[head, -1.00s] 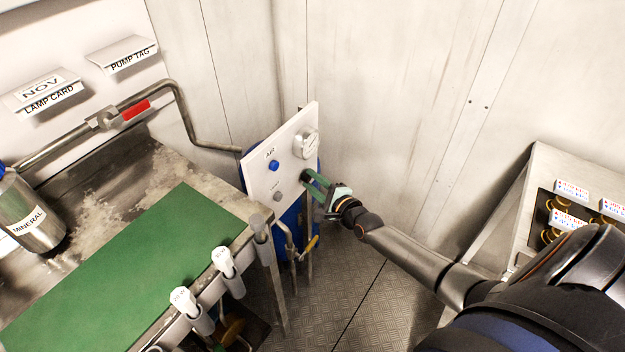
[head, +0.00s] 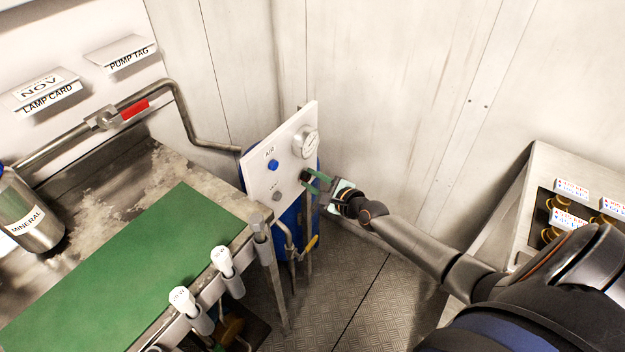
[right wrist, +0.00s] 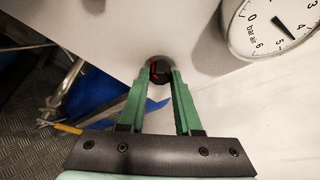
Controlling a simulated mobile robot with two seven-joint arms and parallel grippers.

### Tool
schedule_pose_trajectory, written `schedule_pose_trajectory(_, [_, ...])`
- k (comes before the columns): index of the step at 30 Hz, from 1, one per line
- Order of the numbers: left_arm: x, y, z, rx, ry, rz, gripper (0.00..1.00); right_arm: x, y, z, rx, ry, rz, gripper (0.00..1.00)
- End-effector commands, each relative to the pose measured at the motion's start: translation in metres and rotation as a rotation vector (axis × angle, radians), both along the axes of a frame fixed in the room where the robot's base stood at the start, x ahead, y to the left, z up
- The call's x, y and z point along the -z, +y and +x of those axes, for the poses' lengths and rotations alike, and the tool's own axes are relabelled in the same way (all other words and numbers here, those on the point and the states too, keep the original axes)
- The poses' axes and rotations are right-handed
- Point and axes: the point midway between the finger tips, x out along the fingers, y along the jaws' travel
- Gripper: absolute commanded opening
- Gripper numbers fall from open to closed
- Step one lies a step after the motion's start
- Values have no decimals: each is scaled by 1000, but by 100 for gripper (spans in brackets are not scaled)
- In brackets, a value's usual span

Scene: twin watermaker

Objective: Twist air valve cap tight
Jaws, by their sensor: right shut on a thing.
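The air valve cap is a small dark round cap (right wrist: 159,70) on the white panel (head: 285,145), with a bit of red showing on it in the right wrist view. My right gripper (head: 309,177) is at the panel's right part, below the gauge. In the right wrist view my right gripper (right wrist: 160,75) has its green fingers shut on the cap, one on each side. The fingers hide part of the cap. My left gripper is not in view.
A round gauge (head: 306,142) sits on the panel above the gripper, and it shows in the right wrist view (right wrist: 275,25). A blue knob (head: 273,165) and a grey knob (head: 277,196) are left of it. A blue tank (head: 293,228) stands behind. The green-matted bench (head: 130,265) is at left.

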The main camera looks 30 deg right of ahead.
Motion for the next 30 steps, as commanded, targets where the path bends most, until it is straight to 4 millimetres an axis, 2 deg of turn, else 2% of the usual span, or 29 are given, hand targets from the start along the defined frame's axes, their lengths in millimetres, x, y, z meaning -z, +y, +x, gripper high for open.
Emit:
schedule_pose_trajectory(2, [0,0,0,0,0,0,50,1,0,-1,1,3,3,0])
schedule_pose_trajectory(3, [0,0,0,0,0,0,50,1,0,-1,1,3,3,34])
schedule_pose_trajectory(11, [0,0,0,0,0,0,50,1,0,0,1,2,2,62])
schedule_pose_trajectory(22, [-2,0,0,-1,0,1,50,-1,-1,-6,1,1,1,62])
schedule_pose_trajectory(26, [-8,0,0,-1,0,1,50,-6,-2,-22,0,3,1,62])
schedule_pose_trajectory(30, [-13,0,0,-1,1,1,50,-13,-5,-46,1,4,1,62])
